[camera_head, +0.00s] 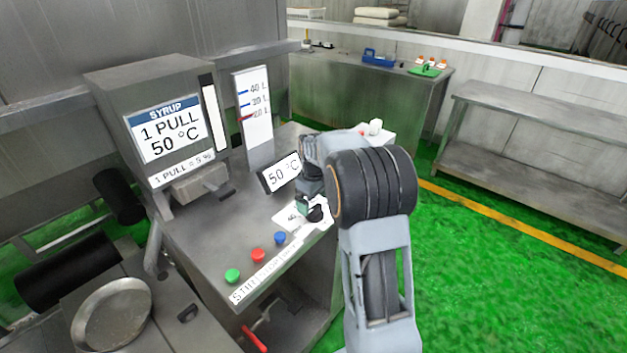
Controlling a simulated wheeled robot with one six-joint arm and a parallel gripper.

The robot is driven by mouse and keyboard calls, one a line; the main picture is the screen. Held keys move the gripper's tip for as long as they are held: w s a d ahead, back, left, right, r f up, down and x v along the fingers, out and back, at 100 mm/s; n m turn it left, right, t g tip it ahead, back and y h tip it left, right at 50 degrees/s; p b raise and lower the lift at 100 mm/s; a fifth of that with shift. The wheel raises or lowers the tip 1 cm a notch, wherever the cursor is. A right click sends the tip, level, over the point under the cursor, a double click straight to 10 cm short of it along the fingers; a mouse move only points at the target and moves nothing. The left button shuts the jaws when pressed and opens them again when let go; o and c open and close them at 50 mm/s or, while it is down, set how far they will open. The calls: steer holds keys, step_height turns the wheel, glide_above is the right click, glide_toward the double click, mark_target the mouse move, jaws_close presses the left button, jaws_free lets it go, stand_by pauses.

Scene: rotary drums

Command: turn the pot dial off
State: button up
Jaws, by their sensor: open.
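A black dial (318,214) sits on a white label plate (292,217) near the right front corner of the steel machine top. My gripper (311,207) is at the dial, pointing down over the plate from above. It is open, but its fingers are small and partly hidden by my wrist and arm. I cannot tell whether they touch the dial or stand around it. The dial's pointer and most of its scale are hidden. A tilted sign reading 50 °C (281,173) stands just left of my gripper.
Green (232,276), red (258,255) and blue (280,238) buttons line the machine's front edge. A syrup dispenser (160,130) and a level gauge (253,110) stand behind. A round pan (111,313) is at lower left. Green floor is free at right, before a steel bench (540,120).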

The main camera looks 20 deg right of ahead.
mark_target(314, 207)
step_height(314, 207, up, 10)
stand_by(0.4)
stand_by(0.4)
steer(key=s+a+f+m+t, duration=0.1)
steer(key=s+a, duration=0.4)
steer(key=s, duration=0.6)
steer(key=s+a+f+m+t, duration=0.2)
steer(key=s+a+m, duration=0.2)
steer(key=s, duration=0.7)
steer(key=shift+a+f+t, duration=0.3)
steer(key=shift+a, duration=0.4)
